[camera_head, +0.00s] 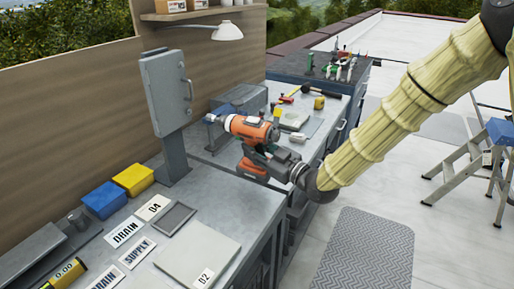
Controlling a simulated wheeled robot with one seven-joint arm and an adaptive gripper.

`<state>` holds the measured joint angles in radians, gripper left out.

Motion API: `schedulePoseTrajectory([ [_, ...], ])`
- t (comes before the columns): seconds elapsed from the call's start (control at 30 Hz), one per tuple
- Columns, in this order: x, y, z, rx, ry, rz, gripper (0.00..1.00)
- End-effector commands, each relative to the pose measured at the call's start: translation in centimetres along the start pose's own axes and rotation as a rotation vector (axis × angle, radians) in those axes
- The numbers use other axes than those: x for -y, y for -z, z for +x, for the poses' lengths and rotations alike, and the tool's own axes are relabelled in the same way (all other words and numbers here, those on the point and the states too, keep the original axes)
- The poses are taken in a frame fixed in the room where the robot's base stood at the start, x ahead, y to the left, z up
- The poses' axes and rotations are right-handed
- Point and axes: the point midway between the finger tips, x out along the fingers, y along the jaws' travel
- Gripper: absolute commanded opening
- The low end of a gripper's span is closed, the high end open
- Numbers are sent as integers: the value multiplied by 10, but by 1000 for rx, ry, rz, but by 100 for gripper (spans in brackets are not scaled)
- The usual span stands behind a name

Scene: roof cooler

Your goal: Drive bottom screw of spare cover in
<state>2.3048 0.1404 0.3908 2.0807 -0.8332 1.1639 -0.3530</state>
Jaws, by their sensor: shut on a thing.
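My gripper (283,166), at the end of the yellow-sleeved arm, is shut on an orange and black power driver (250,128). The driver is held above the bench, its nose pointing left. A grey upright cover (166,92) with a handle on its right side stands on a grey post (176,158) at the back of the bench, left of the driver. I take it for the spare cover. The driver's nose is apart from it in the picture; the depth between them is hard to tell. The bottom screw is too small to make out. My fingertips are partly hidden by the driver.
The near bench holds a blue block (104,201), a yellow block (133,179), label plates (125,232) and a flat grey panel (197,252). Tools (320,92) lie on the bench behind. A lamp (228,31) hangs above. A stepladder (470,165) stands right; the floor mat (368,255) is clear.

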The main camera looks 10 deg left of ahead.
Motion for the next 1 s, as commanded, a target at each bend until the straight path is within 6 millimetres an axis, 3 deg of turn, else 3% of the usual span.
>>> schedulePoseTrajectory([
  [1.0, 10, 3, 48, -4, -1, -2, 0],
])
